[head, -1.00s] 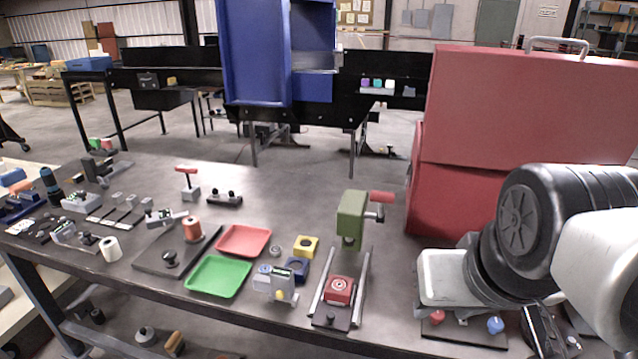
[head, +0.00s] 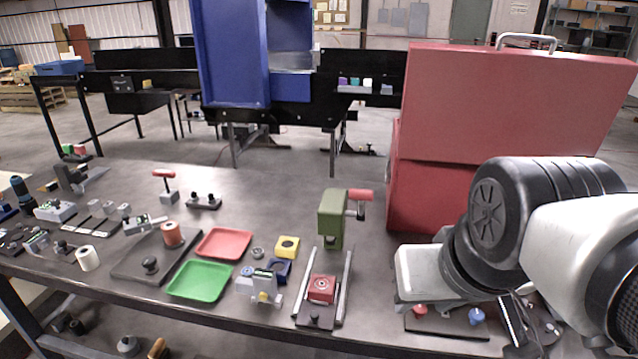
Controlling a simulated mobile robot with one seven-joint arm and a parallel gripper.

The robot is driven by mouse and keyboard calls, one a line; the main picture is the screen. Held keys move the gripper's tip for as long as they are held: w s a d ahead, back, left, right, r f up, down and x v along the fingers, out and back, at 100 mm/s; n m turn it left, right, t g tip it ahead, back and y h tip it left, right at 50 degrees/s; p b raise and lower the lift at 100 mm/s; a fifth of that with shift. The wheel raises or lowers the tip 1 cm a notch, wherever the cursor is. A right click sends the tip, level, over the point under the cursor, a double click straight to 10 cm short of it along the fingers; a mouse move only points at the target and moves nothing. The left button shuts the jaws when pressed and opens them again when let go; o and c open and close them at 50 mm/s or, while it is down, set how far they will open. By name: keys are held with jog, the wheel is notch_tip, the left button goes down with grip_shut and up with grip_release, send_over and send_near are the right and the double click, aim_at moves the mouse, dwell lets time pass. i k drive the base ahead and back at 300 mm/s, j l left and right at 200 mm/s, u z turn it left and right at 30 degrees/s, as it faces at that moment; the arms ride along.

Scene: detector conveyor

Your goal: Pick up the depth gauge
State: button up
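I cannot tell for certain which item is the depth gauge. Several small grey devices with green displays lie on the workbench (head: 240,325). My arm reaches in from the right, above the bench's right end, well away from these devices. The fingertips of my gripper cannot be made out, and nothing is seen held.
A large red case (head: 500,110) stands behind my arm. A green press (head: 332,218) with a red block (head: 321,288) stands mid-bench. Red (head: 224,243) and green (head: 200,281) trays lie left of it. Bare bench shows at the back centre.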

aim_at(262, 280)
jog(key=k+j, duration=0.1)
jog(key=j, duration=0.25)
jog(key=k+j, duration=0.1)
jog(key=j, duration=0.8)
jog(key=i+j, duration=0.1)
jog(key=j, duration=0.45)
jog(key=i+j+u, duration=0.1)
jog(key=i+j, duration=0.55)
jog(key=j, duration=0.05)
